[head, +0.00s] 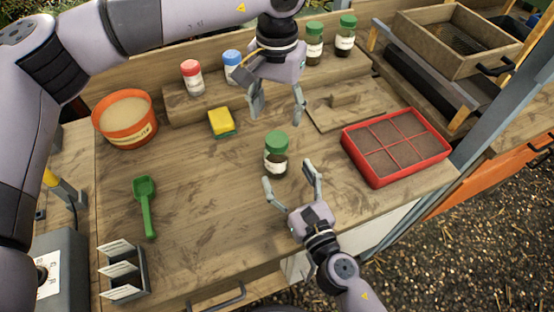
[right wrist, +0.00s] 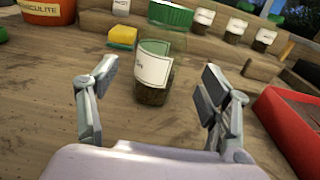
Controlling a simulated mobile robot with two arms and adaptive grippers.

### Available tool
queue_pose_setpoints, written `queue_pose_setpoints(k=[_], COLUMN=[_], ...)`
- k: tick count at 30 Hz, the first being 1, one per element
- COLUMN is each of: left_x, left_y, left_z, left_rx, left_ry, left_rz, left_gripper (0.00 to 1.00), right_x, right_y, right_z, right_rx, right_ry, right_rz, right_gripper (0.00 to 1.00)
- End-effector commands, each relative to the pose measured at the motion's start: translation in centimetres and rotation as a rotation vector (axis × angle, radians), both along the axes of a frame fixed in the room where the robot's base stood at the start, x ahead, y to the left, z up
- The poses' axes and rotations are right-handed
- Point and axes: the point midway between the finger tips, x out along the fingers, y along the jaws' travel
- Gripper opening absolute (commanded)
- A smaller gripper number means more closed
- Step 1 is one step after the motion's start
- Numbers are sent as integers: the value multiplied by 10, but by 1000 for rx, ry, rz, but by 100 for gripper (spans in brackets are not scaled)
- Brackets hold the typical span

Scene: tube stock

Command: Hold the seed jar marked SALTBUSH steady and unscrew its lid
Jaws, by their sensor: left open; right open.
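A glass jar (head: 276,162) with a green lid (head: 276,140) stands upright on the bench, dark contents inside; its label is too small to read. In the right wrist view the jar (right wrist: 153,92) is straight ahead, its ribbed green lid (right wrist: 170,14) on top. My right gripper (head: 292,175) is open and empty, low on the near side of the jar, its fingers spread toward it without closing on it. My left gripper (head: 277,113) is open, fingers pointing down, above and a little behind the lid, holding nothing.
Two more green-lidded jars (head: 313,42) (head: 346,37), a red-lidded jar (head: 192,78) and a blue-lidded one (head: 231,67) stand on the back shelf. A red divided tray (head: 352,160) is right, a yellow sponge (head: 221,121) and orange pot (head: 118,142) left, a green scoop (head: 146,205) front left.

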Motion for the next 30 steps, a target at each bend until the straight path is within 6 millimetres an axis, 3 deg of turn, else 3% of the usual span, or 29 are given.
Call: queue_pose_setpoints(k=[6, 12, 24, 30], left_x=[0, 0, 0, 0], left_y=[0, 0, 0, 0], left_z=[0, 0, 0, 0], left_rx=[0, 0, 0, 0], left_ry=[0, 0, 0, 0], left_rz=[0, 0, 0, 0], left_gripper=[58, 58, 58, 58], right_x=[34, 55, 60, 60], right_y=[14, 23, 25, 25], right_z=[0, -1, -1, -1], right_rx=[-3, -3, -4, -3], right_ry=[0, 2, 4, 4], right_rz=[1, 0, 0, 0], right_gripper=[72, 72, 72, 59])
